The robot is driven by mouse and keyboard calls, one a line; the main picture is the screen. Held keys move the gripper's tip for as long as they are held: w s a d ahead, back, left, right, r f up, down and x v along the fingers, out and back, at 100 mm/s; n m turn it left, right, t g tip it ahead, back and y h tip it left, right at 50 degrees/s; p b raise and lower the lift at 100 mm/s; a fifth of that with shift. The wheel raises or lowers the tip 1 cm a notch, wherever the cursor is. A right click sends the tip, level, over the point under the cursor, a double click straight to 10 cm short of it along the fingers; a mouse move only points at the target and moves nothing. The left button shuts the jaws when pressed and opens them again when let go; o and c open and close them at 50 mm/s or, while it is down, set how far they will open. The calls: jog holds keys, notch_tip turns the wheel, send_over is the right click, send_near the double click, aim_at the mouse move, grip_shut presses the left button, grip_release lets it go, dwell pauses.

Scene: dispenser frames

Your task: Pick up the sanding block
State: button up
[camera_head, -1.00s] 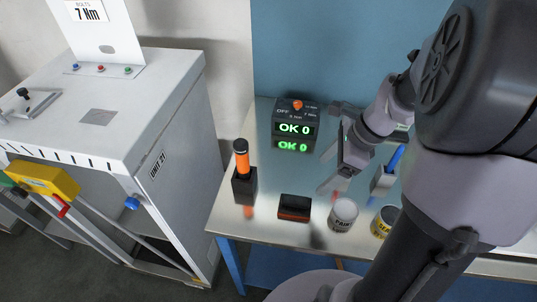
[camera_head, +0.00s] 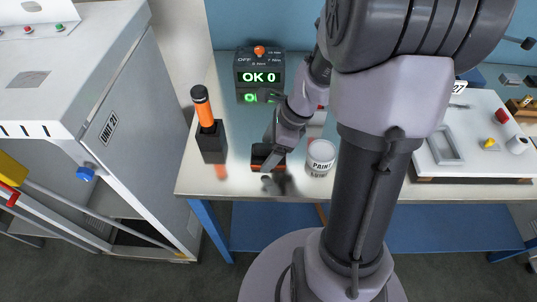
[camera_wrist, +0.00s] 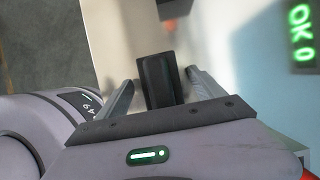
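The sanding block (camera_head: 259,154), dark with an orange-brown lower edge, lies on the shiny bench near its front edge. My gripper (camera_head: 277,152) is above it in the head view and hides part of it. In the wrist view, the dark block (camera_wrist: 160,80) stands between the two fingers of my gripper (camera_wrist: 160,76), with a gap on each side. The gripper is open and holds nothing. The head view does not clearly show how high the fingertips are above the bench.
A paint can (camera_head: 320,160) stands just right of the block. An orange-handled tool in a black holder (camera_head: 212,145) stands to the left. A torque display reading OK 0 (camera_head: 259,77) is behind. A grey cabinet (camera_head: 110,130) stands left of the bench.

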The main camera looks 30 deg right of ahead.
aim_at(264, 146)
jog(key=c, duration=1.4)
jog(key=shift+c, duration=0.2)
jog(key=shift+r, duration=0.3)
notch_tip(264, 146, up, 4)
jog(key=p, duration=0.3)
jog(key=shift+f, duration=0.2)
jog(key=s, duration=0.3)
jog(key=s+p, duration=0.1)
jog(key=s, duration=0.7)
jog(key=shift+s+a+r, duration=0.1)
jog(key=shift+a+r, duration=0.2)
jog(key=shift+a, duration=0.05)
jog(key=s+f+b, duration=0.1)
jog(key=b, duration=0.2)
jog(key=shift+d+f, duration=0.1)
jog(key=shift+s+a+r+b, duration=0.1)
jog(key=shift+s+r+b, duration=0.15)
jog(key=shift+s+b, duration=0.3)
jog(key=shift+s+a+r+b, duration=0.1)
jog(key=shift+s+r+b, duration=0.25)
jog(key=shift+s, duration=0.35)
jog(key=shift+s+a+r+b, duration=0.1)
jog(key=shift+s+r+b, duration=0.05)
jog(key=shift+s+b, duration=0.45)
